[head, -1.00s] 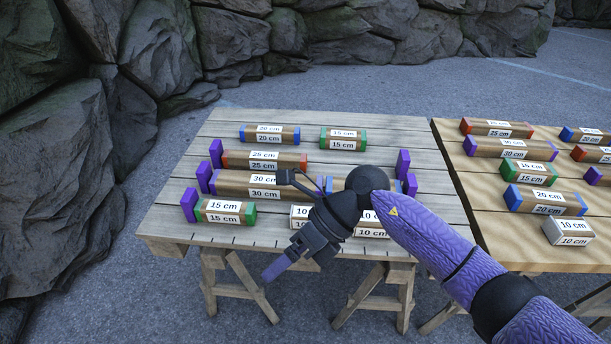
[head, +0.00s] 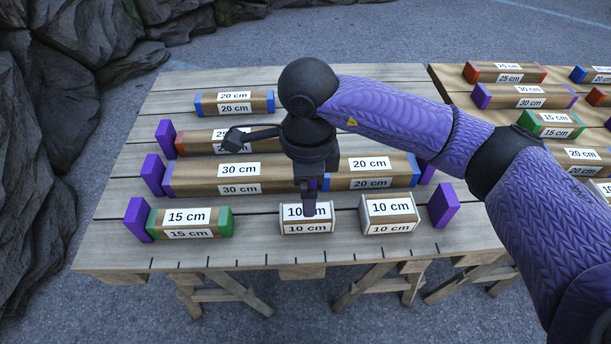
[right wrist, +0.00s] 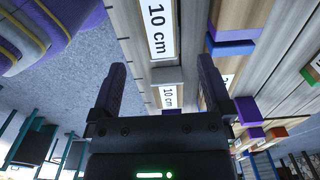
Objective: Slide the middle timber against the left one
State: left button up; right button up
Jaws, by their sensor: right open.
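The left timber (head: 188,223), labelled 15 cm with green ends, lies in the front row against a purple block (head: 138,220). The middle timber (head: 307,228), labelled 10 cm with pale ends, lies apart from it, with bare table between. My right gripper (head: 309,205) points down over the middle timber and hides part of its label. It is open. In the right wrist view the gripper (right wrist: 163,75) has its fingers apart, with the middle timber (right wrist: 160,28) beyond the tips. I cannot tell whether they touch it. My left gripper is out of view.
Another 10 cm timber (head: 389,213) lies right of the middle one with a narrow gap, near a purple block (head: 443,204). Behind lies a row with a 30 cm timber (head: 215,178) and a 20 cm timber (head: 372,172). A second table (head: 460,90) stands at right.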

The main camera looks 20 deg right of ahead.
aim_at(292, 221)
notch_tip(292, 221, down, 10)
jog(key=b, duration=0.5)
jog(key=shift+r, duration=0.1)
